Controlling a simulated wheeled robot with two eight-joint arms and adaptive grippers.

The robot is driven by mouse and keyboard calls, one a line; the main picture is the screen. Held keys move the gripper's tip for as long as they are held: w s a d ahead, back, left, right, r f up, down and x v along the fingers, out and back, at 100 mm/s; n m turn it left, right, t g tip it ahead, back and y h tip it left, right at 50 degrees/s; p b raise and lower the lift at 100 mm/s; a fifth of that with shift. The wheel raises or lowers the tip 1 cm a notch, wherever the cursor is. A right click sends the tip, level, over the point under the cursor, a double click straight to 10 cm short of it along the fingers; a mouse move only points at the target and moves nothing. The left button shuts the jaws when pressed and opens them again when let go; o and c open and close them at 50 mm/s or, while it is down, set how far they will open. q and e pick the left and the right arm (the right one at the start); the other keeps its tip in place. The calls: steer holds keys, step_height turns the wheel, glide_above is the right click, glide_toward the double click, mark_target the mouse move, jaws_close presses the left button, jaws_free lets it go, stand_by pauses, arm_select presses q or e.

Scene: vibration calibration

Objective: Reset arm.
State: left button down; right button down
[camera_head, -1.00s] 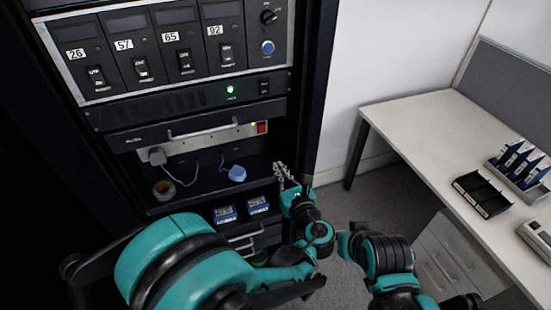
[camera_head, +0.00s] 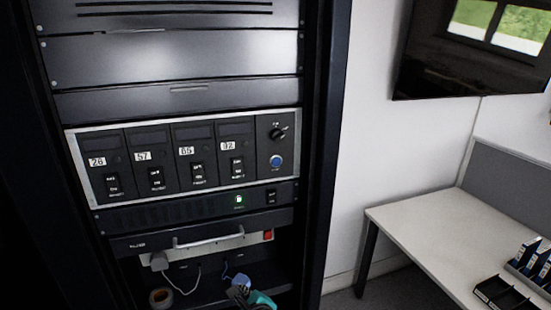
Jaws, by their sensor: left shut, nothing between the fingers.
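My left gripper (camera_head: 238,293) shows at the bottom edge of the head view, small and partly cut off, with a bit of my teal wrist beside it. Its fingers look shut and empty. It is in front of the rack's lower shelf, just below a blue round plug (camera_head: 241,279) in the picture. I cannot tell whether they touch. My right gripper is out of view.
The black rack holds a panel of numbered modules (camera_head: 167,160) with a knob and blue button. Below are a lit green lamp (camera_head: 239,200), a power strip (camera_head: 220,243) and a tape roll (camera_head: 160,297). A white desk (camera_head: 430,235) stands right; a dark screen (camera_head: 440,70) hangs above.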

arm_select(q)
steer(key=s+a+f+n+g+h, duration=0.1)
steer(key=s+a+n, duration=0.3)
steer(key=s+n, duration=0.4)
steer(key=s+a+n+g+h, duration=0.3)
steer(key=s+n, duration=0.6)
steer(key=n, duration=0.5)
steer(key=shift+a+f+n+h, duration=0.35)
steer(key=shift+a+h, duration=0.25)
steer(key=shift+a, duration=0.35)
